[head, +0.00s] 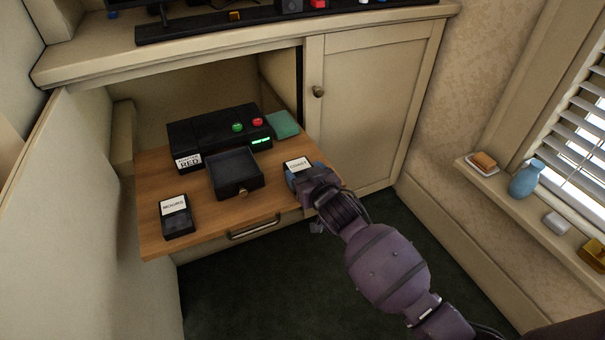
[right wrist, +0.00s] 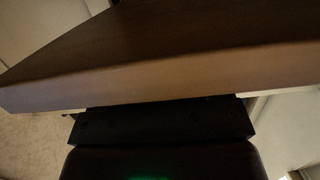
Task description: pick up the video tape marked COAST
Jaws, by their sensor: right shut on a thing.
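A video tape with a white label (head: 299,164), which seems to read COAST, lies at the right side of the wooden pull-out shelf (head: 225,229). Its body looks blue-grey and is partly hidden by my right gripper. My right gripper (head: 308,182) comes in from the lower right and is shut on this tape at its near end. The tape looks at or very near the shelf surface; I cannot tell whether it touches. The right wrist view shows mostly the shelf's edge (right wrist: 170,80) and dark parts below it; the tape cannot be made out there. My left gripper is not in view.
A black player (head: 210,134) with green and red buttons and a label ending in RED stands at the back. Before it is a black open tray (head: 235,172). A dark tape, apparently marked MOORS (head: 176,217), lies front left. A teal block (head: 283,125) is back right.

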